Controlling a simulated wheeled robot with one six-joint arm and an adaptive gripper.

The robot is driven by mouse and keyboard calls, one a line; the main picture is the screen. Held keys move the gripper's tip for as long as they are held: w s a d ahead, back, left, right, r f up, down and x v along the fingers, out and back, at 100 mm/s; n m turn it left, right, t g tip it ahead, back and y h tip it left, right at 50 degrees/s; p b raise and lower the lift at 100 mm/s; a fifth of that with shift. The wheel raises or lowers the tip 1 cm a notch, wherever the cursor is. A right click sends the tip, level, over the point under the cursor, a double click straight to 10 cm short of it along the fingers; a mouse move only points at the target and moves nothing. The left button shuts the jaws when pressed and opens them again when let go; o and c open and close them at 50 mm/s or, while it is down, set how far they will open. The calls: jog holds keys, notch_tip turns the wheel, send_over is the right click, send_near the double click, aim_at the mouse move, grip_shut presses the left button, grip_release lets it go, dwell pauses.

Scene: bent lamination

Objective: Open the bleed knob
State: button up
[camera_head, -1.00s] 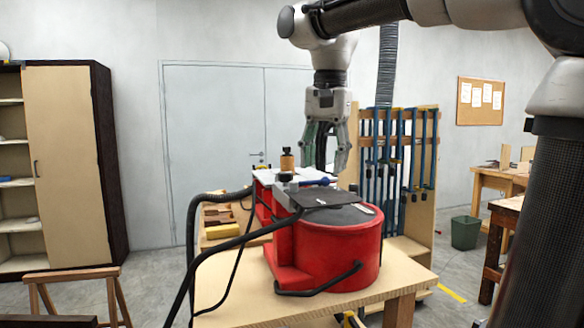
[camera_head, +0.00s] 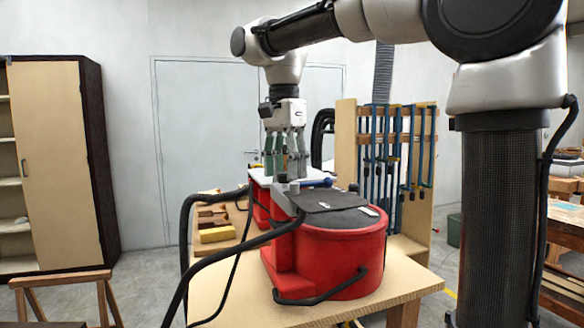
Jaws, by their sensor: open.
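A red machine (camera_head: 345,255) with a dark lid (camera_head: 338,207) stands on a light wooden table in the head view. I cannot tell for sure which small part is the bleed knob. My gripper (camera_head: 286,174) points down with its fingers apart, just above or in front of these fittings. Whether a fitting lies between the fingertips or touches them is unclear. The fingers hide part of the top section.
A black hose (camera_head: 240,258) loops in front of the machine's left side. A rack of blue clamps (camera_head: 388,150) stands behind it on the right. A yellow block (camera_head: 216,234) and wooden pieces lie on the table at the left. A sawhorse (camera_head: 60,282) stands at lower left.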

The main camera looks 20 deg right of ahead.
jog(key=shift+f, duration=0.25)
jog(key=shift+c, duration=0.3)
jog(key=c, duration=1)
jog(key=shift+o, duration=0.2)
